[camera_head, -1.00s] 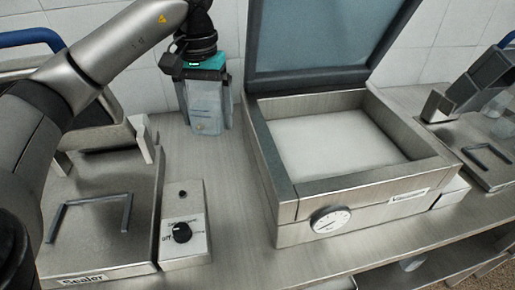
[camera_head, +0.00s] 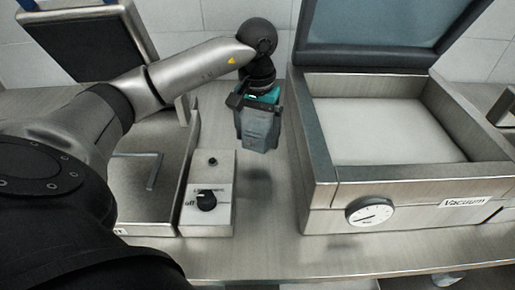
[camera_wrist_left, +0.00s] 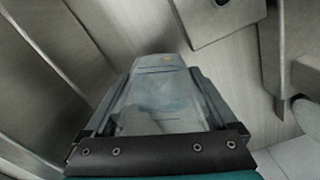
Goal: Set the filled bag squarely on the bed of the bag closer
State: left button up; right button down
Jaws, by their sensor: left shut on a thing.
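My left gripper (camera_head: 258,98) is shut on the translucent grey-blue filled bag (camera_head: 259,131), holding it by its top with the bag hanging upright. The bag is over the bench gap between the two machines, beside the vacuum machine. In the left wrist view the bag (camera_wrist_left: 160,95) hangs beyond the dark jaw bar (camera_wrist_left: 160,150). The bag closer (camera_head: 150,190), a steel sealer with a raised dark lid, stands at the left; its bed is partly hidden by my left arm. The bag is to the right of its bed, apart from it. My right gripper is not in view.
The closer's control box (camera_head: 207,215) with a black knob stands between its bed and the gap. The vacuum machine (camera_head: 400,185), lid (camera_head: 385,35) raised, fills the right. A tiled wall stands behind. The bench front (camera_head: 300,262) is clear.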

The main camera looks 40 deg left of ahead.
aim_at(257, 160)
pick_arm(q)
jog(key=shift+f+b, duration=0.35)
jog(key=shift+f, duration=2.15)
jog(key=shift+f, duration=0.15)
jog(key=o, duration=1.1)
jog(key=shift+o, duration=0.2)
